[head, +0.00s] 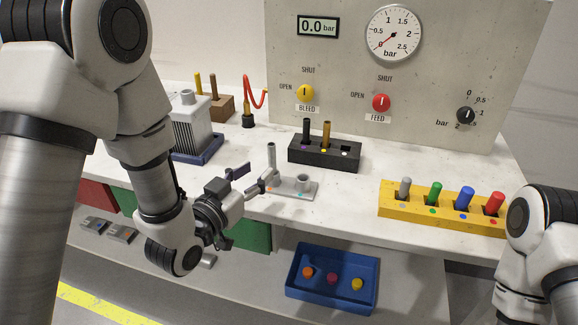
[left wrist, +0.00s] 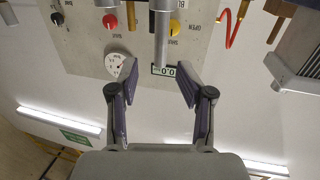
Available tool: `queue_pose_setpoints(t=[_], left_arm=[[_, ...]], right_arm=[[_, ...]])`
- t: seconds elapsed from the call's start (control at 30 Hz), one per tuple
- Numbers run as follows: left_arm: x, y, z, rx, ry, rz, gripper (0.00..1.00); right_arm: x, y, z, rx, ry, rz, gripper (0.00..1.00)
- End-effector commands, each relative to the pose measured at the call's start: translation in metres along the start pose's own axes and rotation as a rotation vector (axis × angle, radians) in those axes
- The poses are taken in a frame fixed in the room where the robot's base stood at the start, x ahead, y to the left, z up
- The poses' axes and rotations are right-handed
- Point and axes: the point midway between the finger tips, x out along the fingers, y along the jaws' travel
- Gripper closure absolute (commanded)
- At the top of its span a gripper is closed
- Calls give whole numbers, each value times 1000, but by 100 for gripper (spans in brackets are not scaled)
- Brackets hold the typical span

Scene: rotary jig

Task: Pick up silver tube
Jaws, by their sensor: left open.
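The silver tube (head: 271,156) stands upright at the left end of a grey jig plate (head: 300,193) on the bench. My left gripper (head: 256,176) is open and comes in from the left, with its fingertips just short of the tube. In the left wrist view the picture is upside down, and the silver tube (left wrist: 162,38) shows between the lines of the two spread fingers of the gripper (left wrist: 157,70). I see no contact between fingers and tube. My right gripper is outside the views; only part of that arm shows.
A black rack (head: 325,154) with two pegs stands behind the jig. A yellow rack (head: 440,208) with coloured pegs is to the right. A blue tray (head: 291,278) sits below in front. A finned grey block (head: 190,128) is at the left. The gauge panel (head: 345,80) closes the back.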

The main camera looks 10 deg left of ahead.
Motion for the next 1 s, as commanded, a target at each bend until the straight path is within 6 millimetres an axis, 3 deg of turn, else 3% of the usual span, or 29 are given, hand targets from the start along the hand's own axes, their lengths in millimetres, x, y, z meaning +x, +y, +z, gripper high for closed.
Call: queue_pose_setpoints(t=[0.1,0.47,0.7,0.73,0.87,1.0], left_arm=[[14,2,-14,8,41,8,52],[70,2,-19,5,34,6,52],[76,2,-17,3,32,4,52],[76,2,-17,3,32,4,56],[76,2,-17,3,31,4,100],[76,2,-17,3,31,4,100]], right_arm=[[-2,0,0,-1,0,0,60],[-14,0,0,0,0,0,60],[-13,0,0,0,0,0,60],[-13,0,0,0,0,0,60],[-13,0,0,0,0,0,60],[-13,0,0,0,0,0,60]])
